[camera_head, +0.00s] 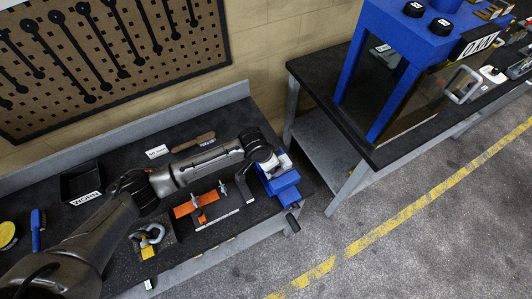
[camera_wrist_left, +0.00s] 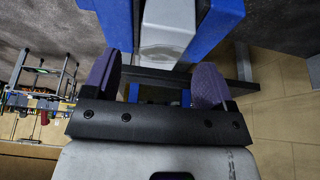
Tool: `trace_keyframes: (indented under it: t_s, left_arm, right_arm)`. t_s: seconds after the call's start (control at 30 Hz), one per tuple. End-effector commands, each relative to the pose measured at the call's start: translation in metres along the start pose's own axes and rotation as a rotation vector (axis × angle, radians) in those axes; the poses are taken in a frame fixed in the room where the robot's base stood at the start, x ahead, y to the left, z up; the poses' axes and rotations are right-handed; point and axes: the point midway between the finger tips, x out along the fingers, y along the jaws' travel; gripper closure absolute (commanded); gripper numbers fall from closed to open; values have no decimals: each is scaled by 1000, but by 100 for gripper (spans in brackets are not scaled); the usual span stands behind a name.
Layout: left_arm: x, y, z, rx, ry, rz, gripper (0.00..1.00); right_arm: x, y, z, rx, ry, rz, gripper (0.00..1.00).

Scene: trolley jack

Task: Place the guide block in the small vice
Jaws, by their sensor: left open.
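The small blue vice (camera_head: 284,186) stands at the right end of the dark workbench; its blue parts also fill the top of the left wrist view (camera_wrist_left: 217,20). A pale grey block-like piece (camera_wrist_left: 168,28) sits between these blue parts, apparently the guide block, though I cannot be sure. A pale patch also shows at the top of the vice in the head view. My left gripper (camera_wrist_left: 155,80) is open at the vice, its two purple fingers apart, with the grey piece ahead of the gap. I cannot tell whether they touch it. My right gripper is out of view.
An orange clamp-like tool (camera_head: 196,204) lies on the bench left of the vice. A shackle (camera_head: 148,238), a black bin (camera_head: 82,183) and a blue-handled brush (camera_head: 38,230) are farther left. A second bench with a blue press frame (camera_head: 400,75) stands right, across a gap.

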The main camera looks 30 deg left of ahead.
Motion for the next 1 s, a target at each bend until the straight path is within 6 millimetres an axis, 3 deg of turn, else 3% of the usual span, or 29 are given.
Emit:
trace_keyframes:
  t_s: [0.2, 0.5, 0.87, 1.0]
  left_arm:
    - [-44, -1, -2, 1, 7, -2, 22]
    - [-76, -1, -2, 0, 6, -2, 22]
    - [-80, 2, -2, 1, 7, 1, 22]
    - [-69, 27, 10, 14, 15, 23, 22]
  right_arm:
    - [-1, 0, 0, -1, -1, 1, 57]
    - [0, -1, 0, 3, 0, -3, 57]
    - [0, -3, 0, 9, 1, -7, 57]
    - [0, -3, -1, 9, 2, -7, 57]
